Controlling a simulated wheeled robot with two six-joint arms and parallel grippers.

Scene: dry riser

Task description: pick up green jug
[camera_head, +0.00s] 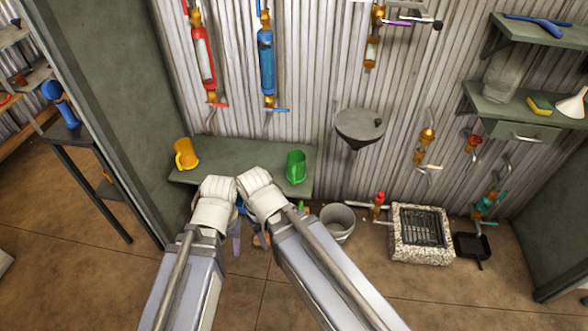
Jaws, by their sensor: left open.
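The green jug (296,167) stands upright on the right part of a low grey-green bench (240,152) against the corrugated wall. My two arms reach in from the bottom, and their white joints end in front of the bench's front edge, left of the jug. My left gripper (248,240) shows only in small part, low between the arms, below and left of the jug and apart from it. It is open. My right gripper is hidden behind my arm. Nothing touches the jug.
A yellow jug (186,154) stands at the bench's left end. A grey bucket (338,222) and a stone-rimmed grated drain (422,232) are on the floor to the right. A round grey basin (360,127) hangs on the wall. Red (203,58) and blue (266,60) pipes rise behind the bench.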

